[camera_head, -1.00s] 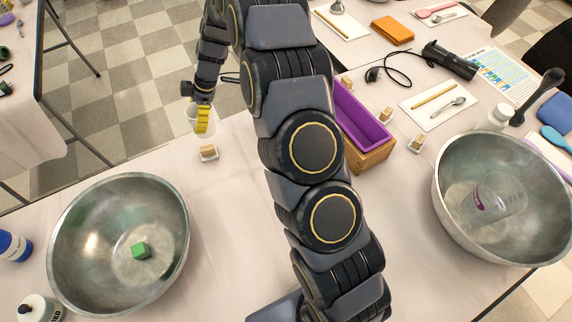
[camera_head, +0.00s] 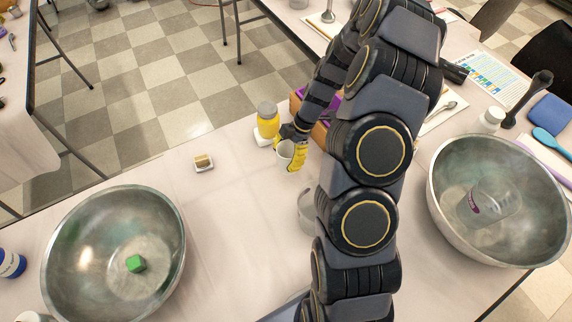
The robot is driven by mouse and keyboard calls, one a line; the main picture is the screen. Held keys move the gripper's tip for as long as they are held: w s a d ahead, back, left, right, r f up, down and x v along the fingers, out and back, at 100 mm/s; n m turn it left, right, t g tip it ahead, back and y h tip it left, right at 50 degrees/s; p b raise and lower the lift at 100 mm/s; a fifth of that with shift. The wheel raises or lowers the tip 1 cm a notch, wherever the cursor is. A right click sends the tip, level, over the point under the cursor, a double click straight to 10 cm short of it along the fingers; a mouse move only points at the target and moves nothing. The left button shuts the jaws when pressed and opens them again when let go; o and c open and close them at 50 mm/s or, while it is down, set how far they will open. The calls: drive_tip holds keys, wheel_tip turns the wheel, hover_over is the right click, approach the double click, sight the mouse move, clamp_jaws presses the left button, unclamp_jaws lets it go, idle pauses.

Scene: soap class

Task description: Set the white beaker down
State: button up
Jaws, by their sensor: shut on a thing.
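My gripper (camera_head: 293,153), with yellow fingers, is shut on the white beaker (camera_head: 284,151) near the middle of the table. The beaker looks upright, with its open top facing up. The fingers hide part of its right side. I cannot tell whether its base touches the table (camera_head: 235,195).
A yellow bottle (camera_head: 267,120) stands just behind the beaker. A small block on a white dish (camera_head: 203,162) lies to the left. A pale cup-like object (camera_head: 306,211) is partly hidden by my arm. Steel bowls stand at left (camera_head: 70,250) and right (camera_head: 545,225). Clear table lies front-left of the beaker.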

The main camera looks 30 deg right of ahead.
sight(286, 166)
drive_tip(key=shift+f, duration=2.2)
drive_tip(key=o, duration=1.1)
drive_tip(key=shift+f, duration=0.1)
